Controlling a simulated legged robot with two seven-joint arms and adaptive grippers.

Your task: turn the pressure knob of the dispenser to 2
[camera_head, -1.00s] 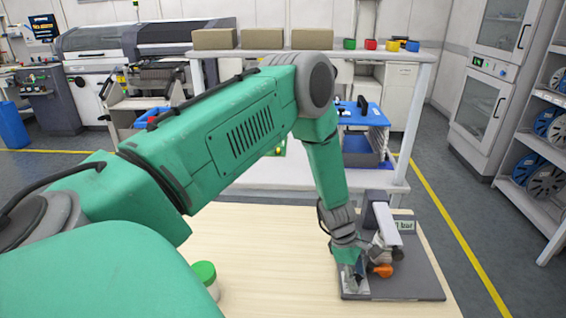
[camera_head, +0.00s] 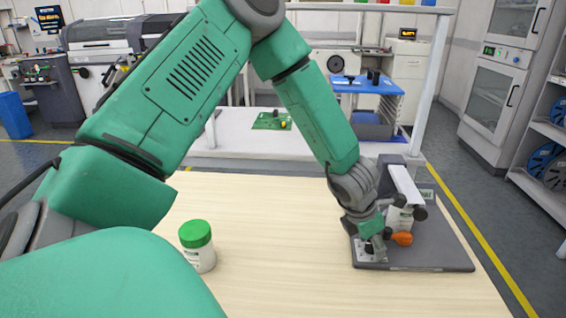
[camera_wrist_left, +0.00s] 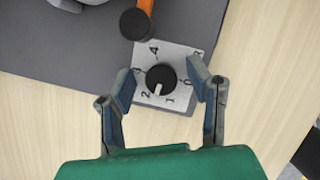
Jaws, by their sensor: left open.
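The pressure knob (camera_wrist_left: 160,80) is a round black dial with a white pointer mark, set on a pale plate (camera_wrist_left: 176,52) numbered 0 to 4. Its mark points between 1 and 2 in the left wrist view. My left gripper (camera_wrist_left: 163,79) is open, with one finger on each side of the knob and gaps showing between. In the head view my left gripper (camera_head: 372,243) is low over the front left corner of the dispenser's grey base (camera_head: 445,257), hiding most of the knob. The dispenser (camera_head: 405,186) stands behind it. My right gripper is not in view.
An orange part (camera_head: 402,239) of the dispenser sits close to the right of my left gripper. A white jar with a green lid (camera_head: 197,245) stands on the wooden table (camera_head: 290,225), left of the dispenser. The table between them is clear.

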